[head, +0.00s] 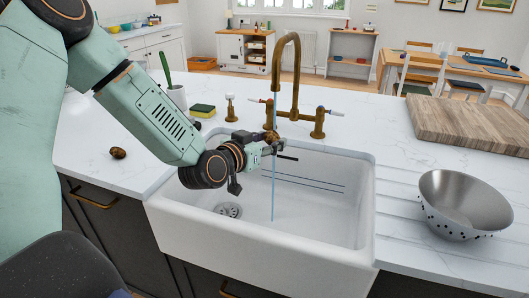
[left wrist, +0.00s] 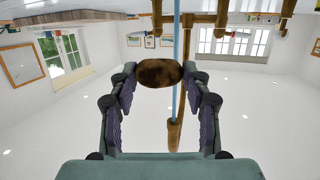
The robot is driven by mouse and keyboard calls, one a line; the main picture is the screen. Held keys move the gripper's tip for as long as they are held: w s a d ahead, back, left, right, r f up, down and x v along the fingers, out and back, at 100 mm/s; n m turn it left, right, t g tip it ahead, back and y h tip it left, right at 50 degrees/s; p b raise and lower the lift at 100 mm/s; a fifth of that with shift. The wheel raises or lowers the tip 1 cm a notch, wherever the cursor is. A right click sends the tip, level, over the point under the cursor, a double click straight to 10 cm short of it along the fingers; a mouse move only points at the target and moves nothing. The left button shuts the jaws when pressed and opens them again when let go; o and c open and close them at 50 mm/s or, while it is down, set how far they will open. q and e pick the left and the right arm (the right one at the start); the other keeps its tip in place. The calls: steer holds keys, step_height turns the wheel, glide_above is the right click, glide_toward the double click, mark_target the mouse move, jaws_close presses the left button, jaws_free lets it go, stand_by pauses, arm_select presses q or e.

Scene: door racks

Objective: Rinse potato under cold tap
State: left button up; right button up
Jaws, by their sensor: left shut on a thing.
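My left gripper (head: 268,146) is over the sink (head: 345,225), just below the brass tap (head: 294,85). It is shut on a brown potato (left wrist: 160,73), which shows clearly between the two fingers in the left wrist view. The potato is small and partly hidden in the head view. A thin blue stream of water (head: 273,195) falls from the spout past the fingertips into the basin. In the left wrist view the stream (left wrist: 176,105) lines up with one end of the potato; I cannot tell whether it touches. My right gripper is not in view.
Another potato (head: 118,153) lies on the counter left of the sink. A sponge (head: 202,110) and a white pot with a green-handled brush (head: 176,96) stand behind. A steel colander (head: 465,205) and a wooden board (head: 470,122) are on the right.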

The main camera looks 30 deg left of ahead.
mark_target(274, 136)
arm_select(q)
steer(key=shift+w+b, duration=0.4)
steer(key=shift+w, duration=0.1)
steer(key=shift+w+f+b, duration=0.15)
steer(key=shift+w+b, duration=0.25)
steer(key=shift+w, duration=0.25)
steer(key=shift+w+a+f, duration=0.2)
steer(key=shift+w, duration=0.45)
steer(key=shift+a+b, duration=0.15)
steer(key=shift+b, duration=0.15)
steer(key=shift+s+r, duration=0.1)
steer(key=shift+r, duration=0.1)
steer(key=shift+f, duration=0.1)
steer(key=shift+w+f, duration=0.1)
steer(key=shift+w, duration=0.1)
